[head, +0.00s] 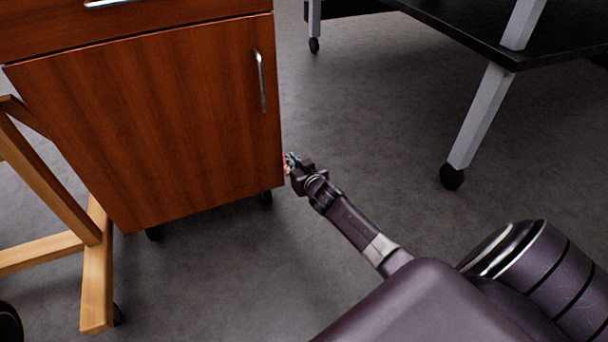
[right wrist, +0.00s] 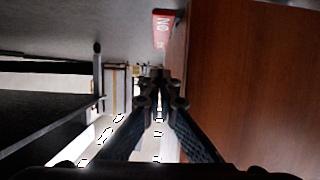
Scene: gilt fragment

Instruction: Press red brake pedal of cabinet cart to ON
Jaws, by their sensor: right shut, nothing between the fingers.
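The cabinet cart (head: 150,110) is reddish-brown wood with a silver door handle and dark casters. Its red brake pedal (head: 287,163) shows as a small red bit at the cart's right side, partly hidden by my right gripper (head: 291,160). In the right wrist view, the red pedal (right wrist: 163,30) has white lettering and sits beside the cart's wooden side (right wrist: 250,80). My right gripper (right wrist: 161,78) is shut and empty, its tips pointing toward the pedal. I cannot tell whether they touch it. My left gripper is not in view.
A wooden frame (head: 97,270) stands close to the cart on the left. A dark table with pale legs on casters (head: 480,115) stands at the upper right. Grey floor (head: 370,110) lies open between cart and table.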

